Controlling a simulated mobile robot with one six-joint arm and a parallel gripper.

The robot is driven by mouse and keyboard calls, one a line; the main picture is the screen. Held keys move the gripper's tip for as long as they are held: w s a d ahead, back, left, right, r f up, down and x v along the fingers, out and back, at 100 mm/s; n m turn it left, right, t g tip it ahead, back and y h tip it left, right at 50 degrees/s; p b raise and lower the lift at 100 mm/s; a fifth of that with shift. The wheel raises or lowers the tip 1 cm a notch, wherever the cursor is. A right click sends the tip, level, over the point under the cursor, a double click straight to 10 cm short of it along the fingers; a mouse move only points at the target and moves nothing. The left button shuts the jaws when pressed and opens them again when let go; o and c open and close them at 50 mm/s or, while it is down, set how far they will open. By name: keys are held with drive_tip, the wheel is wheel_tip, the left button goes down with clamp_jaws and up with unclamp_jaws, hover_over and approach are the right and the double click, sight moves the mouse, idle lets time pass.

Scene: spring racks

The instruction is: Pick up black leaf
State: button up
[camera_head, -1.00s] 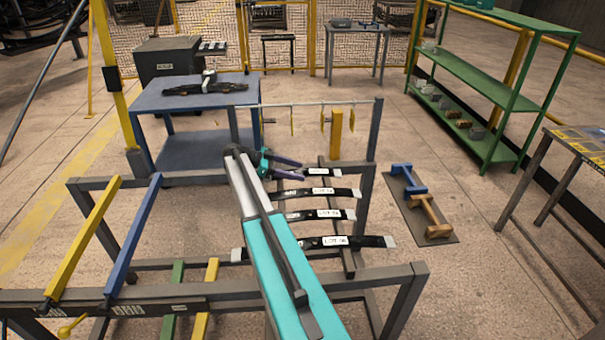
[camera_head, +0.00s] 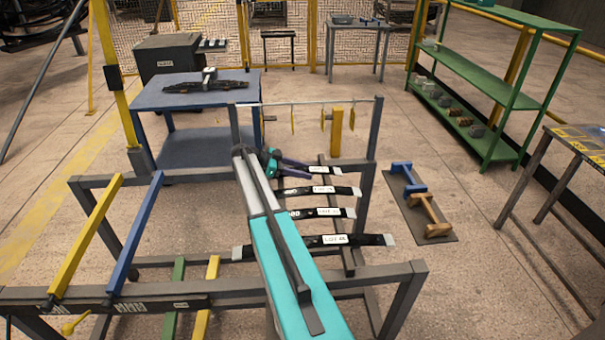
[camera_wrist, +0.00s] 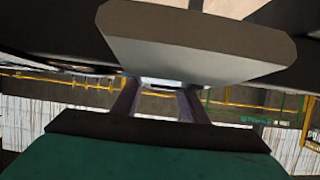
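Several black leaves with white labels and pale grey ends lie across the dark rack on the right side of the head view. The nearest leaf (camera_head: 365,240) is the longest; a second (camera_head: 345,213) and a third (camera_head: 340,191) lie behind it. The farthest leaf (camera_head: 330,170) is partly hidden by my gripper (camera_head: 306,170). Its two purple fingers are apart, at the left part of that farthest leaf. The wrist view also shows the two fingers (camera_wrist: 158,100) with a gap between them. A large pale blunt shape above them is too close to identify surely. I see nothing held.
A crossbar with hanging yellow tags (camera_head: 322,118) stands behind the leaves. A blue table (camera_head: 235,90) is beyond, green shelves (camera_head: 480,85) at right. Floor right of the rack holds a mat with small stands (camera_head: 440,238).

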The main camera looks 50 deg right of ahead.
clamp_jaws()
drive_tip(key=shift+r, duration=0.1)
drive_tip(key=shift+r+b, duration=0.55)
drive_tip(key=shift+r, duration=0.55)
drive_tip(key=shift+s+a+r+b, duration=0.25)
drive_tip(key=shift+a+r+b, duration=0.1)
drive_tip(key=shift+r, duration=0.25)
drive_tip(key=s+a+b, duration=0.1)
drive_tip(key=s+a, duration=0.2)
drive_tip(key=a, duration=0.3)
drive_tip(key=s+a+r+b, duration=0.1)
drive_tip(key=s+a+b, duration=0.1)
drive_tip(key=s+a, duration=0.2)
drive_tip(key=a, duration=0.3)
drive_tip(key=shift+a+r, duration=0.2)
drive_tip(key=shift+r, duration=0.1)
